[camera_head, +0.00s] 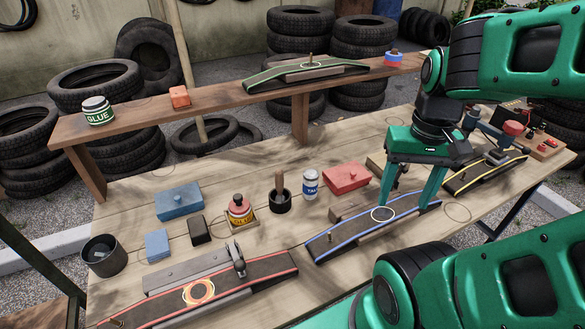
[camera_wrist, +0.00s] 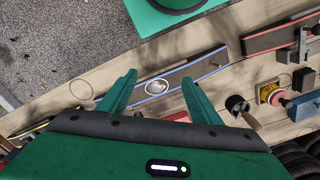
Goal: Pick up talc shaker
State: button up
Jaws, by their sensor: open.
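The talc shaker (camera_head: 310,184) is a small white and blue can standing upright on the wooden table in the head view. It stands between a dark pot with a wooden handle (camera_head: 280,193) and a red box (camera_head: 346,178). I cannot make it out in the wrist view; my right-hand finger may hide it. My gripper (camera_head: 403,205) is open and empty, pointing down to the right of the shaker, apart from it. In the wrist view, my open fingers (camera_wrist: 159,80) frame part of a blue-edged strip (camera_wrist: 180,78).
A red-edged strip (camera_head: 255,276) and a yellow-edged strip (camera_head: 487,171) also lie on the table. A raised shelf (camera_head: 226,107) runs along the back.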

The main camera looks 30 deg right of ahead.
aim_at(311, 177)
jog(key=k, duration=1.45)
jog(key=z, duration=0.6)
jog(key=i, duration=1)
jog(key=u, duration=0.05)
